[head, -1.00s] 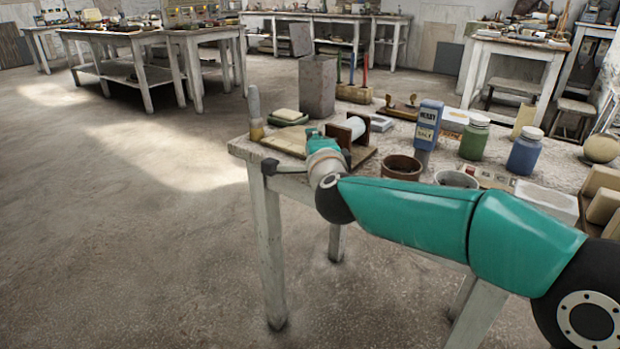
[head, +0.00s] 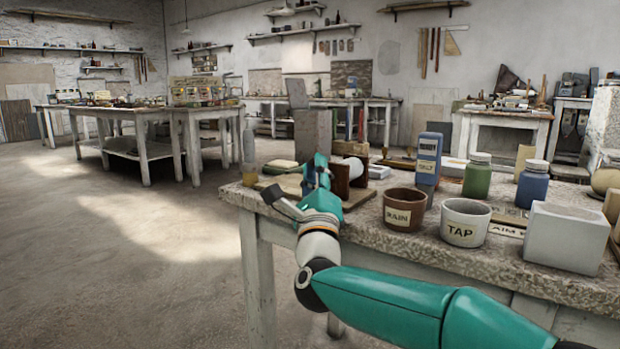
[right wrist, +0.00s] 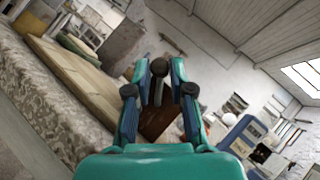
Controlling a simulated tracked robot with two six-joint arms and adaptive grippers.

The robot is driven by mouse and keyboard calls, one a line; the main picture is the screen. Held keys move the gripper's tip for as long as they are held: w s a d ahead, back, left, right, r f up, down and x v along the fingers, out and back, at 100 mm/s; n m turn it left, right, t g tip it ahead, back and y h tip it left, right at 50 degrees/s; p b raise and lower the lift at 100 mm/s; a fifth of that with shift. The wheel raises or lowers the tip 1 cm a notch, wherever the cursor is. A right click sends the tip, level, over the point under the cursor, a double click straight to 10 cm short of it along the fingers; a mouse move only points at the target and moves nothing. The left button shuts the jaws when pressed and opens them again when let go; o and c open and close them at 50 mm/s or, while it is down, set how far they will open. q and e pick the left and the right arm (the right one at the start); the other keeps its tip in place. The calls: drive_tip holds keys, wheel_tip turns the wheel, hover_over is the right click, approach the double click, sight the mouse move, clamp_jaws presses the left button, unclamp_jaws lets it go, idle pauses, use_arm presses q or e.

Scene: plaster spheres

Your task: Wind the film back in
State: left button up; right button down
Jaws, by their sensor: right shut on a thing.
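A small winder with a dark brown wooden stand (head: 342,182) and a white roll (head: 351,168) stands near the left end of the stone-topped table. My right gripper (head: 319,168) is at the left side of the stand, partly hiding it. In the right wrist view the gripper (right wrist: 158,82) has its fingers close on both sides of a dark crank handle (right wrist: 158,68) with a round knob. The brown stand (right wrist: 160,120) shows just beyond the fingers. The film itself cannot be made out. My left gripper is not in view.
A brown pot (head: 404,212), a white TAP pot (head: 465,224) and a pale block (head: 564,238) stand along the table's front. A blue salt box (head: 427,160), green jar (head: 477,178) and blue jar (head: 532,188) stand behind. A grey square vessel (head: 312,135) stands behind the winder. The floor at left is clear.

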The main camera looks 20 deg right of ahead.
drive_tip(key=m+h, duration=0.5)
drive_tip(key=m, duration=0.1)
drive_tip(key=d+m+g+h, duration=0.1)
drive_tip(key=m+h, duration=0.2)
drive_tip(key=m, duration=0.1)
drive_tip(key=shift+s+f+h, duration=0.1)
drive_tip(key=shift+s+h, duration=0.2)
drive_tip(key=shift+s, duration=0.05)
drive_tip(key=shift+m, duration=0.3)
drive_tip(key=c, duration=1)
unclamp_jaws()
drive_tip(key=shift+c, duration=0.2)
drive_tip(key=shift+s+a, duration=0.1)
drive_tip(key=v, duration=1.2)
